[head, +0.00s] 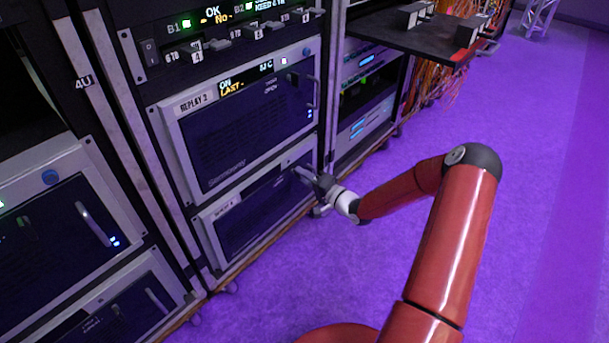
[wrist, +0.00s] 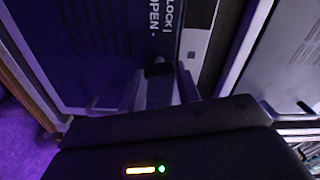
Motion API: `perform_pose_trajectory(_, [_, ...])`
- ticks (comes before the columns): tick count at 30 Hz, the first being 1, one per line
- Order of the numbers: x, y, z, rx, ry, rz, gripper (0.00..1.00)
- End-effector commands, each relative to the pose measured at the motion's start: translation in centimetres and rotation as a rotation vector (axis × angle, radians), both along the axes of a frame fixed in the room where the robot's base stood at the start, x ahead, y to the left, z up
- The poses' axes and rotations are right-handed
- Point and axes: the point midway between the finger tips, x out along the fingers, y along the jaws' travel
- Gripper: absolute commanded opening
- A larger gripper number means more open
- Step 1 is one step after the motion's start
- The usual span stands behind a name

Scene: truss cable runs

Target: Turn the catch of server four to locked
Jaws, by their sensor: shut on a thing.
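The lower server (head: 255,212) sits in the middle rack below the one labelled REPLAY 2; its own label is too small to read surely. My gripper (head: 303,174) is at the upper right of its front panel. In the wrist view, my gripper (wrist: 161,88) is shut on the dark catch (wrist: 157,69), whose end shows between the fingers. The words LOCK and OPEN (wrist: 160,15) are printed on the panel beside the catch, turned sideways. The fingers hide most of the catch, so I cannot tell its exact angle.
The REPLAY 2 server (head: 240,125) is directly above, with a handle at its right. A black shelf (head: 420,35) juts from the rack at the right, with orange cables behind it. Another rack stands at the left. The purple floor (head: 540,200) at the right is clear.

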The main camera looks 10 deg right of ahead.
Motion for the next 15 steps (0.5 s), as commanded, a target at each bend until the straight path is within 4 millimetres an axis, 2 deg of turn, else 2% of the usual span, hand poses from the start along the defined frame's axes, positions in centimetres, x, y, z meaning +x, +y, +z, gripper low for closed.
perform_pose_trajectory(6, [0.02, -0.15, -0.05, 0.120, 0.089, -0.003, 0.10])
perform_pose_trajectory(15, [0.02, -0.09, -0.14, 0.211, 0.154, -0.002, 0.10])
